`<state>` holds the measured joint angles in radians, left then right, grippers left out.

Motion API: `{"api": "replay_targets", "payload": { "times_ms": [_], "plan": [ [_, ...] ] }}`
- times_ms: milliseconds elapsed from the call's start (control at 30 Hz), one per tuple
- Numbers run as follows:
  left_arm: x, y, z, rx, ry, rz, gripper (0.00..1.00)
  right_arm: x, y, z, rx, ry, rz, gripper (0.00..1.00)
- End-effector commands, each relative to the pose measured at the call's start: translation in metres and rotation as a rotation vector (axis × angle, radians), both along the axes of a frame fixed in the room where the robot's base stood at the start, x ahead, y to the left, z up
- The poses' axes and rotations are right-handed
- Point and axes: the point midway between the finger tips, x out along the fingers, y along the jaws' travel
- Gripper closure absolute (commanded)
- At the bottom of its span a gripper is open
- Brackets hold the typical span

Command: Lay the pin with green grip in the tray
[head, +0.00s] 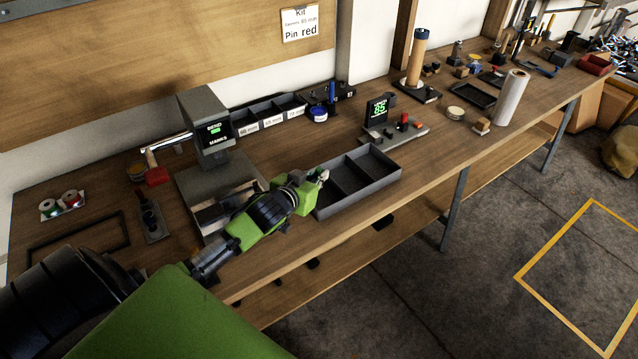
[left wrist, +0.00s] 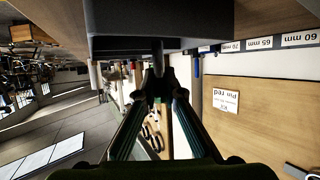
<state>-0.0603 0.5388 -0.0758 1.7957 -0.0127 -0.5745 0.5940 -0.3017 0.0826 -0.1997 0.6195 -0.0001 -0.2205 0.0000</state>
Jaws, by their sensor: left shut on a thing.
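The tray (head: 383,184) is a dark grey open box with upright dividers, near the front edge of the bench. In the left wrist view, a dark narrow piece shows at the fingertips (left wrist: 158,88), and a dark grey box wall (left wrist: 205,18) fills the top. My right gripper is not in view.
Behind are labelled bins (head: 272,112) and a blue upright piece (head: 332,92). A fixture with a green "85" display (head: 377,111) stands behind the tray. A wall card (head: 300,22) reads "Pin red".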

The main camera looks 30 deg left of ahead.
Motion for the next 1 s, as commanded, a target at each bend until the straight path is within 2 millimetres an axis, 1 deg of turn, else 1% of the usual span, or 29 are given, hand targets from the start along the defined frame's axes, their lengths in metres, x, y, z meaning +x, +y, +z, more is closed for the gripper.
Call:
{"api": "replay_targets", "payload": {
  "times_ms": [67,133,233,300,600,633,667,700,1000],
  "plan": [
    [0.005,0.001,-0.009,-0.001,0.003,0.001,1.0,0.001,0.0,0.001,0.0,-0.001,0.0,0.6],
    [0.003,0.0,-0.02,-0.003,0.005,0.002,1.0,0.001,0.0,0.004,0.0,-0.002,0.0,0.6],
    [0.003,0.0,-0.031,-0.001,0.002,0.001,1.0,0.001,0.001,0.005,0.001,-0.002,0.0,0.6],
    [0.003,0.0,-0.034,-0.001,0.001,0.001,1.0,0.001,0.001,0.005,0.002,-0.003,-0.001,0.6],
    [0.003,0.0,-0.037,0.0,0.0,0.0,1.0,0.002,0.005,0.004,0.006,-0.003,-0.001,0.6],
    [0.003,0.0,-0.036,0.0,0.001,0.0,0.83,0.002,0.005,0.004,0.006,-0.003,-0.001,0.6],
    [0.003,0.0,-0.036,0.0,0.001,0.0,0.75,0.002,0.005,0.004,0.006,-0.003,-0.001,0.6],
    [0.003,0.0,-0.036,0.0,0.001,0.0,0.74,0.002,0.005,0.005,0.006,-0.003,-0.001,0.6],
    [0.003,0.0,-0.035,0.0,0.001,0.0,0.74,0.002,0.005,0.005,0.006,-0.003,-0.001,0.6]
  ]
}}
